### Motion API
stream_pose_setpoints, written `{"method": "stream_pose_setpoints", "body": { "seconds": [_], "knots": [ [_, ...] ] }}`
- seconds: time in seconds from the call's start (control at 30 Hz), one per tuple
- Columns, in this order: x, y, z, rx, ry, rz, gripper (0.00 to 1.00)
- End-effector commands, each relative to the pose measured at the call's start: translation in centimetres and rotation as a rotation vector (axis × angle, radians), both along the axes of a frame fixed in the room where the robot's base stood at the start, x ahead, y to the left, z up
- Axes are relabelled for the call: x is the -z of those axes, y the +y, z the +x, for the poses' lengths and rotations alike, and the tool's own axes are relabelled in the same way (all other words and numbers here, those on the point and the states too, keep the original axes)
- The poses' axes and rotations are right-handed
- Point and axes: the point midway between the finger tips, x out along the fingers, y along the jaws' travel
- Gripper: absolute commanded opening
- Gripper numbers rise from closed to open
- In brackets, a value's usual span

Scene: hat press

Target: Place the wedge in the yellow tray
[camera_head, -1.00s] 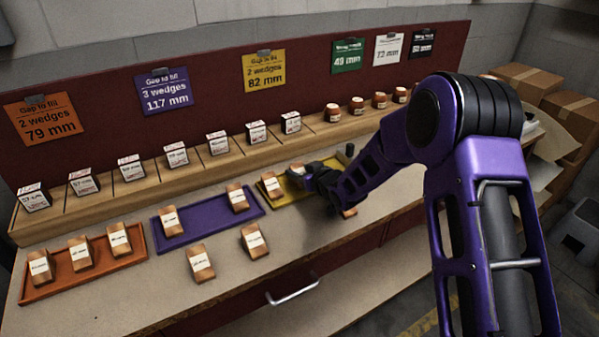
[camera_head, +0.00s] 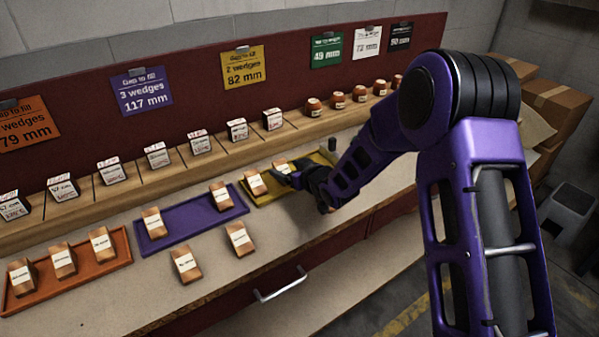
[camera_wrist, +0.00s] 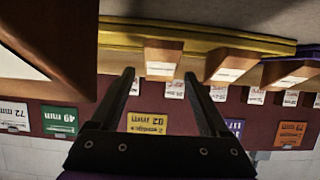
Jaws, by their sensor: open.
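The yellow tray (camera_head: 322,157) lies at the back of the bench and holds two brown wedges with white labels, a left wedge (camera_head: 255,184) and a right wedge (camera_head: 280,168). My gripper (camera_head: 284,178) is low beside the right wedge. In the wrist view, which is upside down, my open fingers (camera_wrist: 161,78) point at that wedge (camera_wrist: 163,57), with nothing visibly gripped. The other tray wedge (camera_wrist: 228,66) is beside it, and the yellow tray (camera_wrist: 200,35) shows above.
The purple tray (camera_head: 190,228) and the orange tray (camera_head: 100,270) hold more wedges. Two loose wedges, one left (camera_head: 186,265) and one right (camera_head: 239,239), lie on the bench front. A shelf (camera_head: 130,187) with labelled blocks runs behind. A drawer handle (camera_head: 280,284) juts out below.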

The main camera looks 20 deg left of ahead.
Motion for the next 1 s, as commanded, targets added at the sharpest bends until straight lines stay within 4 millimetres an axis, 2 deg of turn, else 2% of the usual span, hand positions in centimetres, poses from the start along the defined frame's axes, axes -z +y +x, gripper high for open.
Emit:
{"method": "stream_pose_setpoints", "body": {
  "seconds": [0.2,0.4,0.6,1.0],
  "knots": [
    [-2.1,-3.6,-2.9,0.002,0.0,0.0,0.79],
    [-3.2,-5.7,-4.8,0.001,0.0,0.001,0.79],
    [-3.5,-6.4,-5.5,-0.001,0.001,0.001,0.79],
    [-3.6,-6.4,-5.4,0.001,0.0,0.0,0.79]
  ]
}}
